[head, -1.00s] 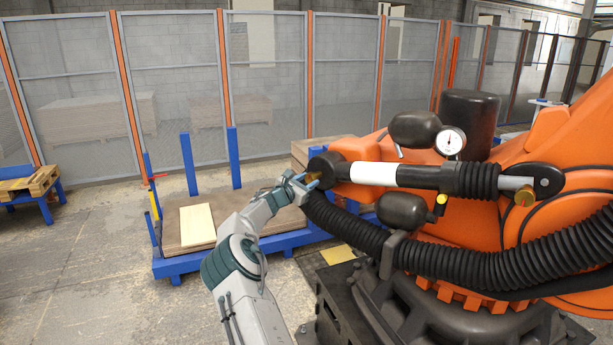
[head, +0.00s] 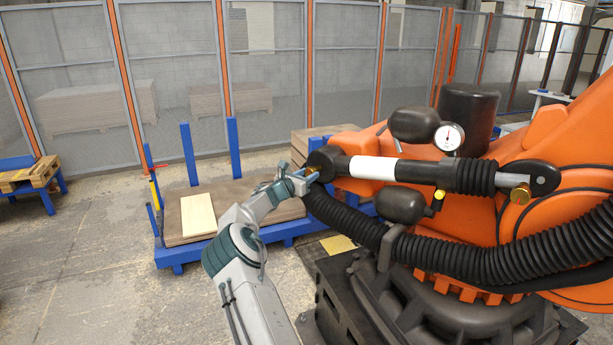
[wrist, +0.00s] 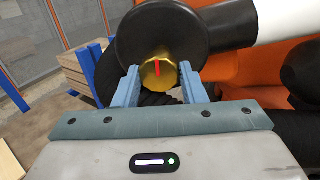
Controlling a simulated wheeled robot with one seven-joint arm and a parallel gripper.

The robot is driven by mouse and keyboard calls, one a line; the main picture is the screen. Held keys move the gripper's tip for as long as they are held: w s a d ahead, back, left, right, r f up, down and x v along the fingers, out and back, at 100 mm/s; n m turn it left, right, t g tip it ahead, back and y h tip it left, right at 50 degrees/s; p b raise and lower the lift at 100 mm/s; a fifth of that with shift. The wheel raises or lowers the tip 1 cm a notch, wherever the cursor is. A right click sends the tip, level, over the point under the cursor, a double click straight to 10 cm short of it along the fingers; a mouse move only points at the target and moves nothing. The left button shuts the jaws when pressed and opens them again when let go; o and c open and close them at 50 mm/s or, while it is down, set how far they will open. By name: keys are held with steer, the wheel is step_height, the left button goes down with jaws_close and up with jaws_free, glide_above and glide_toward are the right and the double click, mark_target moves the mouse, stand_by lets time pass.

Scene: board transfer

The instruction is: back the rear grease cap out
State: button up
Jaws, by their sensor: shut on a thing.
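In the head view my gripper (head: 305,178) reaches the left black end of the cylinder (head: 374,168), and a little brass of the cap (head: 312,170) shows there.
A thick black ribbed hose (head: 350,226) curves just below my gripper. The orange machine (head: 560,150) fills the right side. A blue-framed cart (head: 180,258) with a pale board (head: 198,214) stands behind my arm. Open floor lies to the left.

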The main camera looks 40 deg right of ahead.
steer(key=o, duration=1)
steer(key=shift+a, duration=0.1)
steer(key=b+v, duration=0.4)
steer(key=v, duration=0.9)
steer(key=shift+a+b, duration=0.3)
steer(key=shift+a, duration=0.1)
steer(key=shift+s, duration=0.1)
steer(key=s+a+f+m+g+y, duration=0.1)
steer(key=s+m+g+y, duration=0.15)
steer(key=s+m, duration=0.35)
steer(key=s+a+f+m+g+y, duration=0.15)
steer(key=s+m+y, duration=0.3)
steer(key=s, duration=0.45)
steer(key=s+a+m+y, duration=0.3)
steer(key=s+a, duration=0.6)
steer(key=s+a+m+t+y, duration=0.1)
steer(key=s+a+m+y, duration=0.2)
steer(key=s+a, duration=0.6)
steer(key=s+a+m+t+y, duration=0.1)
steer(key=s+a+m+y, duration=0.3)
steer(key=s+a, duration=0.5)
steer(key=shift+s+a+m, duration=0.25)
steer(key=shift+a+m, duration=0.3)
steer(key=shift+a, duration=0.6)
